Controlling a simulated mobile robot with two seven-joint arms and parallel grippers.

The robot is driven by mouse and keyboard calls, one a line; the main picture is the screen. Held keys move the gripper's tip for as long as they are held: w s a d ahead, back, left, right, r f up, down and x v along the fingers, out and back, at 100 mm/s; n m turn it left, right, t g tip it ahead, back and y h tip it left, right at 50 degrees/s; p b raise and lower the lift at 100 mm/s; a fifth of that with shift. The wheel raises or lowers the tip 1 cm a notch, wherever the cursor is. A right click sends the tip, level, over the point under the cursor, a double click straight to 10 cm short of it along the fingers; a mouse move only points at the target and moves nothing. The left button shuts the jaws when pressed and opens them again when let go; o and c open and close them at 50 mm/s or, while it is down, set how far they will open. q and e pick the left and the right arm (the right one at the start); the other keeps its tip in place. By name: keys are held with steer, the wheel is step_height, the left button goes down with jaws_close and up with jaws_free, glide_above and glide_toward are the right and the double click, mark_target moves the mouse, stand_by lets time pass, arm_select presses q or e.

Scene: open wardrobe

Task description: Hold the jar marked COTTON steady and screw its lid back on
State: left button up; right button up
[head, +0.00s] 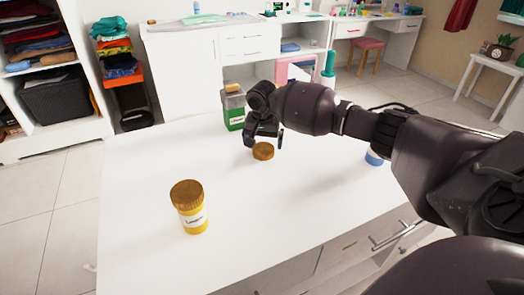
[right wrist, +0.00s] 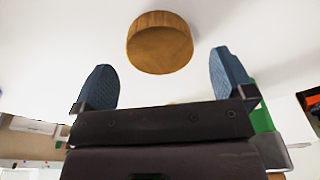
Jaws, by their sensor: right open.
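A loose round brown lid (head: 263,152) lies on the white table. My right gripper (head: 264,141) is open just above and behind it, with nothing between its fingers. In the right wrist view the lid (right wrist: 160,43) shows ahead of and between the two blue fingertips (right wrist: 165,80), apart from both. A clear jar with green contents (head: 234,112) stands just left of and behind the gripper; its label is too small to read. A yellow jar with a brown lid on (head: 191,210) stands at the front left; its label is not readable. My left gripper is out of view.
A blue item (head: 375,157), mostly hidden by my right arm, stands at the table's right. The white table top (head: 140,215) is clear around the yellow jar. A drawer handle (head: 390,237) juts from the table's front. Shelves with folded clothes stand at the back left.

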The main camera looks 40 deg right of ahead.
mark_target(263, 148)
step_height(263, 148, down, 3)
steer(key=shift+w+d+f+b, duration=0.1)
steer(key=shift+w+b, duration=0.05)
steer(key=shift+b, duration=0.15)
steer(key=shift+r, duration=0.25)
steer(key=c, duration=0.9)
